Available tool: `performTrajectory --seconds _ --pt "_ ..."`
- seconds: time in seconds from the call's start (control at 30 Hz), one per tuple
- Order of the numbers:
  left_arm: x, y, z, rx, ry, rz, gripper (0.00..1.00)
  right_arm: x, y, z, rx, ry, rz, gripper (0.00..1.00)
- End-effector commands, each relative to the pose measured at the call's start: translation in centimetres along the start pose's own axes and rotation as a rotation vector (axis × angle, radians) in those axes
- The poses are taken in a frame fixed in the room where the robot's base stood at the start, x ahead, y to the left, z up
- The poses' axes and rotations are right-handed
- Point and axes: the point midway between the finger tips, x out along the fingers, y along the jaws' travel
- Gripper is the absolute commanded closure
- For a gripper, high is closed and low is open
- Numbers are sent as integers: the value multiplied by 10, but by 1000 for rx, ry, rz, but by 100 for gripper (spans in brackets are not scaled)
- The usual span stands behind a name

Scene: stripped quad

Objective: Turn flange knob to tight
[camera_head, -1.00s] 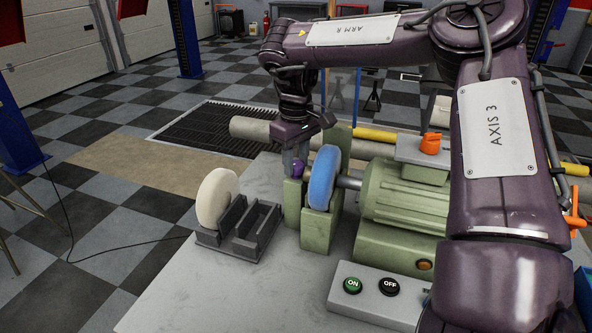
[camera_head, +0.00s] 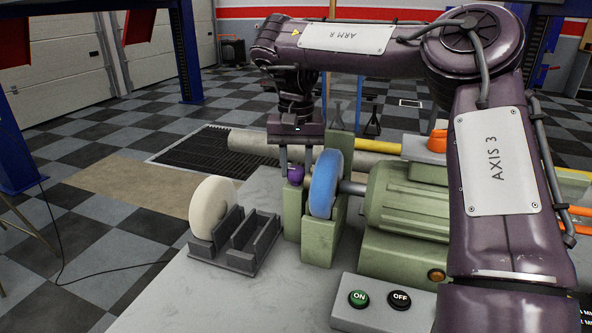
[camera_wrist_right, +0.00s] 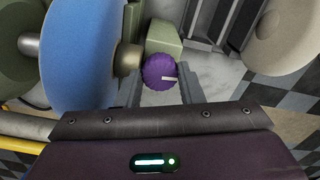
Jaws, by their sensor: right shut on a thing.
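The purple flange knob (camera_head: 295,174) sits at the left end of the grinder's shaft, beside the blue wheel (camera_head: 325,183). In the right wrist view the knob (camera_wrist_right: 159,70) is round and ridged, with a pale mark on its face pointing right. My right gripper (camera_head: 295,170) reaches down from above with its fingers on either side of the knob, shut on it. In the wrist view its two fingers (camera_wrist_right: 160,88) show only partly around the knob. My left gripper is not in view.
A cream wheel (camera_head: 213,206) stands in a dark slotted rack (camera_head: 240,243) left of the green grinder (camera_head: 408,209). A panel with ON and OFF buttons (camera_head: 379,300) lies in front. The bench's left front (camera_head: 180,295) is clear.

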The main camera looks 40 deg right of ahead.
Motion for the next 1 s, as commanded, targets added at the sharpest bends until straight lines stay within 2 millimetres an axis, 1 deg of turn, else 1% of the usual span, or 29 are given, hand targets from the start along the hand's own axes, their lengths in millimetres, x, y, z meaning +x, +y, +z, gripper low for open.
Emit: performTrajectory --seconds 0.3,0.8,0.83,0.97,1.0 --pt "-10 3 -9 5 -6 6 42 -2 0 -1 103 6 -2 89" --pt "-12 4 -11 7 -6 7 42 -2 0 -1 119 5 -3 89" --pt "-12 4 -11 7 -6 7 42 -2 0 -1 119 5 -3 64" --pt "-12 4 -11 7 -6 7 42 -2 0 -1 119 4 -2 47" --pt "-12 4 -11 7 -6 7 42 -2 0 -1 118 4 -2 44"
